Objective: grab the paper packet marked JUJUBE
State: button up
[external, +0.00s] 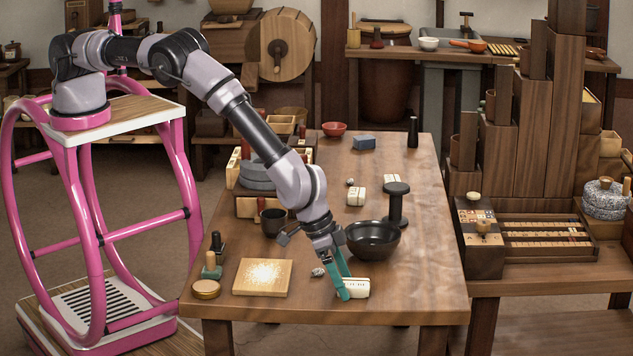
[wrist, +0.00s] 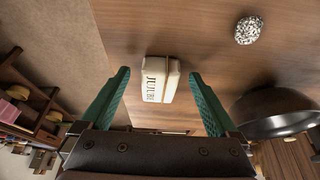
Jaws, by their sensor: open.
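The white paper packet marked JUJUBE (wrist: 161,80) lies on the wooden table in the wrist view, its dark lettering readable and a tan band across it. In the external view the white packet (external: 356,288) lies near the table's front edge. My gripper (external: 343,290) is open, its green fingers reaching down at the packet's left side in that view. In the wrist view the gripper (wrist: 160,80) has one finger on each side of the packet, with gaps showing between fingers and packet. Contact cannot be told.
A dark bowl (external: 373,239) stands close behind the packet, and a speckled stone (external: 318,272) lies to its left. A board with pale powder (external: 262,277) lies further left. Other white packets (external: 356,196) sit further back. The table's right front is clear.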

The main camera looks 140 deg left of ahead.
jog(key=c, duration=1.4)
